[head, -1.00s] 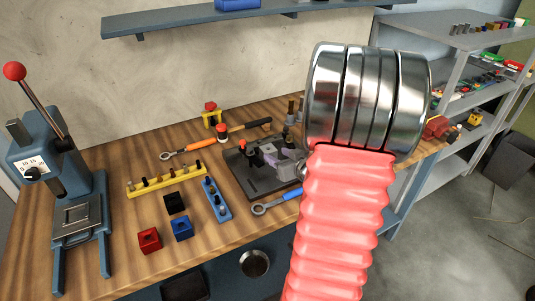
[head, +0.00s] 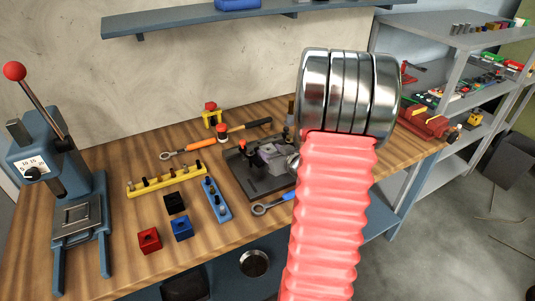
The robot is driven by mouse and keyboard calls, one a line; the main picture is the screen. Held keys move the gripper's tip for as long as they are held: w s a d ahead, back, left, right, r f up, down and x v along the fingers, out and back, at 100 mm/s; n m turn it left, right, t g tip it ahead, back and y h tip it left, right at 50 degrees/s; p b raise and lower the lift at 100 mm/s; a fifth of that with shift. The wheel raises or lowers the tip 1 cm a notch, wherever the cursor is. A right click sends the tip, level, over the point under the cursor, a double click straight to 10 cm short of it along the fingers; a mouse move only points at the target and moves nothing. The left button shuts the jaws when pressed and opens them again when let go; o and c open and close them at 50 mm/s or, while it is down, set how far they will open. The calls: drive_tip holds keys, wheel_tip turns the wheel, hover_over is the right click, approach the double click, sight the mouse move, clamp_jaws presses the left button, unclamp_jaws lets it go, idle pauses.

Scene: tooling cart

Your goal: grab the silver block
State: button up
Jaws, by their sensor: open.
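A grey, silvery block (head: 268,152) sits on a dark fixture plate (head: 262,187) in the middle of the bench. It looks like the silver block, but its right side is close to my arm and partly hidden, so I cannot be sure. My arm, with a red ribbed sleeve and shiny metal rings, stands in front of the bench right of the fixture. My gripper's fingers do not show in this view.
A red block (head: 149,240), a blue block (head: 182,229) and a black block (head: 174,203) lie left of a blue peg rail (head: 216,200). A yellow rail (head: 166,180) lies behind. A lever press (head: 70,190) stands left, a red vise (head: 424,124) right.

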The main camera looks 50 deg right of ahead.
sight(272, 152)
drive_tip(key=shift+c, duration=0.2)
drive_tip(key=c, duration=0.8)
drive_tip(key=shift+r, duration=0.1)
wheel_tip(272, 152, up, 10)
drive_tip(key=shift+f, duration=0.1)
idle(0.3)
